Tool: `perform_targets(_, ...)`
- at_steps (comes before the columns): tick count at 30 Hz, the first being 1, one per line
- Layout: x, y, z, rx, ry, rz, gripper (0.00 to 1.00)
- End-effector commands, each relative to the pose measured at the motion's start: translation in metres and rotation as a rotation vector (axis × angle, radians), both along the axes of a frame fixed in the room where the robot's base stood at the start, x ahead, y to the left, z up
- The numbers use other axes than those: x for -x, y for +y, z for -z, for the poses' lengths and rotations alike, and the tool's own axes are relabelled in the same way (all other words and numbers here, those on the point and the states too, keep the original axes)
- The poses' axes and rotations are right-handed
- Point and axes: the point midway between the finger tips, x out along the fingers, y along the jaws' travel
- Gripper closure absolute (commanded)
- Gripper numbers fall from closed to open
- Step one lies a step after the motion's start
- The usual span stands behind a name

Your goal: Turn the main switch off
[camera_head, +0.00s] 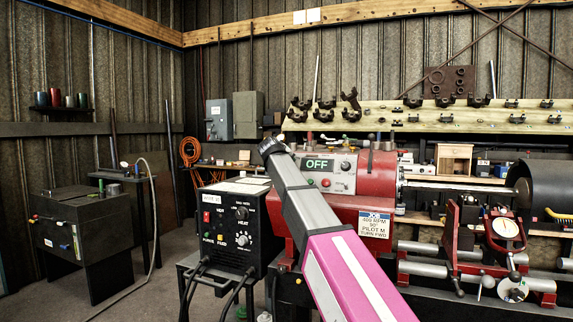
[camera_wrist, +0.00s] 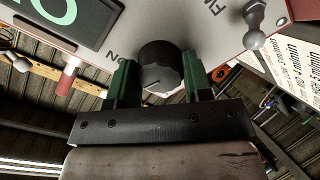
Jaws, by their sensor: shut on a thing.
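The red lathe headstock (camera_head: 375,172) carries a pale control panel (camera_head: 344,172) with a sign reading OFF (camera_head: 317,164) in green. In the wrist view, a round black knob (camera_wrist: 160,58) sits on the light panel face (camera_wrist: 185,22), with upside-down lettering that looks like ON beside it. My gripper (camera_wrist: 158,76) has its green fingers on both sides of this knob and is shut on it. In the head view, my gripper (camera_head: 271,147) is at the left end of the panel, and my arm hides the knob.
A black welder-like box (camera_head: 232,225) with knobs stands left of my arm. A silver lever with a ball end (camera_wrist: 254,38) and a red-tipped post (camera_wrist: 67,78) stick out near my fingers. Open floor lies at left.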

Motion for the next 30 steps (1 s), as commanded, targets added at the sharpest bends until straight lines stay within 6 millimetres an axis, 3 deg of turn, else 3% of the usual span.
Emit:
perform_targets(12,0.0003,0.0005,-0.0001,0.177,0.065,-0.082,0.78)
perform_targets(29,0.0003,0.0005,0.0,0.208,0.075,-0.096,0.78)
perform_targets(30,0.0003,0.0006,0.0001,0.208,0.075,-0.096,0.51)
